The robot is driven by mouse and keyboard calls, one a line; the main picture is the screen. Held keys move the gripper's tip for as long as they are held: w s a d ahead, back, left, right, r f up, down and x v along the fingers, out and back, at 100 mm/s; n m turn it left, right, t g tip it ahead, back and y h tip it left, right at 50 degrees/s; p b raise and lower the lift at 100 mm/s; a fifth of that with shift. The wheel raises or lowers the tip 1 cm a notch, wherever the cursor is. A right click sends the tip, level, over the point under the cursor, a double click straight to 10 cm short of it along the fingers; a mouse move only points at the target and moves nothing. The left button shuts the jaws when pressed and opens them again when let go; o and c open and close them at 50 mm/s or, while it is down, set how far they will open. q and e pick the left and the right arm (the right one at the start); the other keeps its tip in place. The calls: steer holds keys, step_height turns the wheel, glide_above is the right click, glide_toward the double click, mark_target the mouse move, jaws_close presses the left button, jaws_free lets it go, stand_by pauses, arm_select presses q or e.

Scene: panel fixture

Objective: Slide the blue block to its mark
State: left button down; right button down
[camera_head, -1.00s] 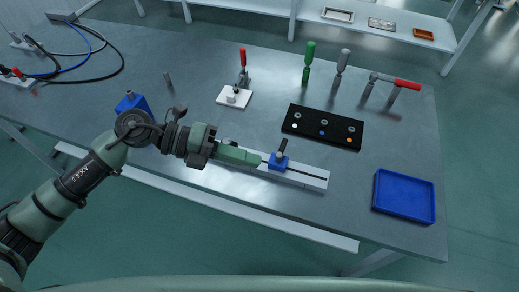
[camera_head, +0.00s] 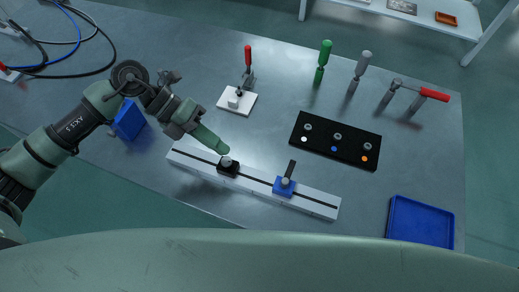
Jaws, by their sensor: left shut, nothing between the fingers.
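The blue block (camera_head: 284,188) sits on the long white slotted rail (camera_head: 318,205), right of its middle, with a dark post standing at it. A black block (camera_head: 229,170) with a light knob sits on the same rail to its left. My left gripper (camera_head: 223,150) is shut and empty. Its tip is just behind the black block's knob in the picture; I cannot tell whether they touch. It is apart from the blue block. I cannot make out a distinct mark on the rail. My right gripper is not in view.
Behind the rail is a black panel (camera_head: 350,150) with coloured dots. A white plate with a red-handled clamp (camera_head: 248,70) stands to its left. A blue tray (camera_head: 420,222) is at the right, a blue angled block (camera_head: 129,120) beside my arm. Green and grey-handled tools stand at the back.

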mark_target(284, 187)
arm_select(q)
steer(key=shift+d+f, duration=0.15)
steer(key=shift+d, duration=0.05)
steer(key=s+d+f, duration=0.1)
steer(key=s+d+f+p, duration=0.1)
steer(key=d, duration=0.1)
steer(key=shift+f+p, duration=0.15)
steer(key=shift+p, duration=0.15)
steer(key=x, duration=0.2)
steer(key=p+x, duration=0.1)
steer(key=x, duration=0.2)
steer(key=shift+w+d+f, duration=0.15)
steer(key=shift+w+f, duration=0.05)
steer(key=shift+s+d+r+p, duration=0.1)
steer(key=shift+s+d+p, duration=0.1)
steer(key=shift+d+p, duration=0.35)
steer(key=shift+s+d+p, duration=0.2)
steer(key=shift+d+p, duration=0.1)
steer(key=shift+d, duration=0.3)
steer(key=shift+s+d, duration=0.25)
steer(key=shift+d, duration=0.3)
steer(key=shift+d+f, duration=0.1)
steer(key=shift+f, duration=0.1)
